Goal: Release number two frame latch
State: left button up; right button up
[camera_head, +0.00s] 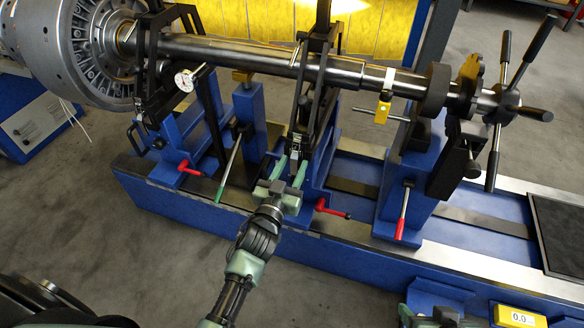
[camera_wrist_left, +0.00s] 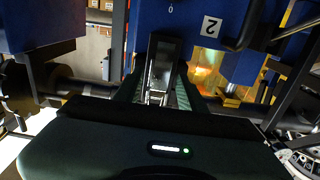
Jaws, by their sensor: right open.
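In the head view the latch (camera_head: 296,143) is on the front of the middle black frame. My left gripper (camera_head: 289,170) reaches it from the front, with one green finger on each side. Whether the fingers touch it cannot be told. My right gripper (camera_head: 430,317) shows only partly at the bottom edge, away from the latch, open.
A long steel shaft (camera_head: 240,52) with a bladed rotor (camera_head: 105,50) lies across the blue stands. Red-handled levers (camera_head: 333,209) stick out near my left gripper. A green-handled lever (camera_head: 228,165) is just left of it. Grey floor in front is clear.

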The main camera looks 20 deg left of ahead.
pick_arm(q)
grip_shut()
dwell(1.4)
